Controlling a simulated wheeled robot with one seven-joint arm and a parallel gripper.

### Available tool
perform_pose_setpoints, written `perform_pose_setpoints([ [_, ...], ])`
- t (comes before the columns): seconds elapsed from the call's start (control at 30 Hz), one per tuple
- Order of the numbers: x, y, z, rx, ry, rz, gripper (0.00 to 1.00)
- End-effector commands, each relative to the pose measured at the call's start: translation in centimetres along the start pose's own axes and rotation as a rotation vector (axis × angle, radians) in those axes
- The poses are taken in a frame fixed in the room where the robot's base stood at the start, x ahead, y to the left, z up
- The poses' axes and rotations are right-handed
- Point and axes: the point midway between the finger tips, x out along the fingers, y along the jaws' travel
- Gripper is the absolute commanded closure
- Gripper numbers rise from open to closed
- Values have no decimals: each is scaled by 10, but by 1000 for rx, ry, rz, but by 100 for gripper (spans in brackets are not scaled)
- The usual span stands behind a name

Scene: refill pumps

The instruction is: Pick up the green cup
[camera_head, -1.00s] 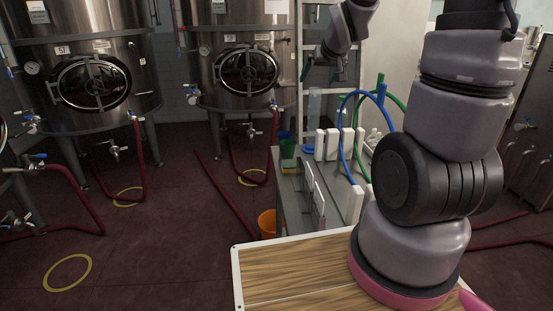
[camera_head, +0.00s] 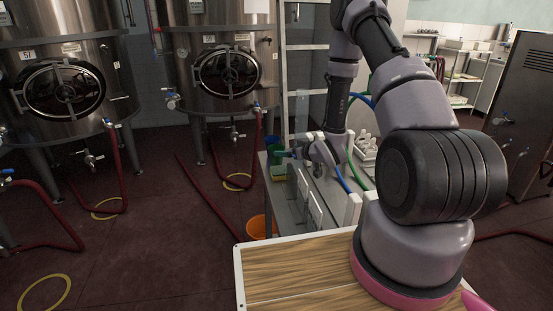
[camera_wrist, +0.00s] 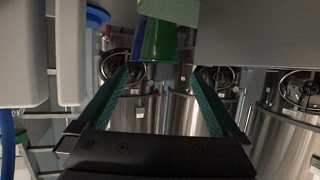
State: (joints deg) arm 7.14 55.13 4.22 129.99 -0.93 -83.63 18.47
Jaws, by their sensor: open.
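The green cup (camera_wrist: 160,40) shows near the top middle of the wrist view, beside a blue cup (camera_wrist: 138,42) that is partly behind it. A pale green block (camera_wrist: 172,10) hides part of the cup at the picture's top edge. My gripper (camera_wrist: 158,75) is open and empty, its two green-lined fingers spread. The green cup appears beyond the fingertips, toward the gap between them, with no contact visible. In the head view my gripper is over the grey side table (camera_head: 283,195), close to the small blue and green items at its far left; the green cup is hard to make out there.
White containers (camera_wrist: 70,50) stand close on the left in the wrist view. Blue and green hoses (camera_head: 357,175) arch over the table in the head view. An orange bucket (camera_head: 258,228) is on the floor beside it.

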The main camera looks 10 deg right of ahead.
Motion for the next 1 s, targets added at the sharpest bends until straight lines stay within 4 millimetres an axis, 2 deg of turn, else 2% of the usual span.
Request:
perform_pose_setpoints([
  [0.2, 35, -1, 0, -3, 1, -2, 0],
  [0.43, 53, 0, 0, -3, 1, -2, 0],
  [0.7, 91, 1, 1, -3, 1, -1, 0],
  [1.0, 96, 1, 1, -1, 0, 0, 0],
])
